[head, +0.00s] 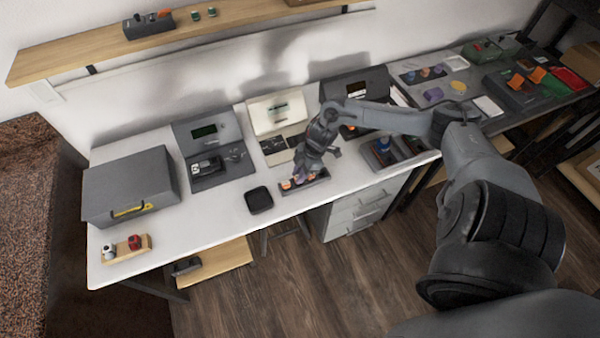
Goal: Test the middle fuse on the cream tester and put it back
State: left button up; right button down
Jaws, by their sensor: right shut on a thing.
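My right gripper (300,178) points down at the middle of this holder. It is shut on a fuse there, mostly hidden by the fingers. I cannot tell whether that fuse is seated or lifted. My left gripper is not in view.
A dark square tray (259,199) lies just left of the holder. A grey tester (207,135) stands left of the cream one, and a large grey case (130,186) further left. A wooden block (126,248) with small parts sits at the front left corner. Bare table lies between.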

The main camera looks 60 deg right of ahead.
jog(key=shift+f, duration=0.1)
dwell(0.5)
jog(key=shift+f, duration=0.35)
dwell(0.4)
jog(key=c, duration=0.9)
grip_release()
jog(key=shift+o, duration=0.4)
jog(key=shift+o, duration=1)
jog(key=shift+r, duration=0.15)
jog(key=shift+r, duration=0.1)
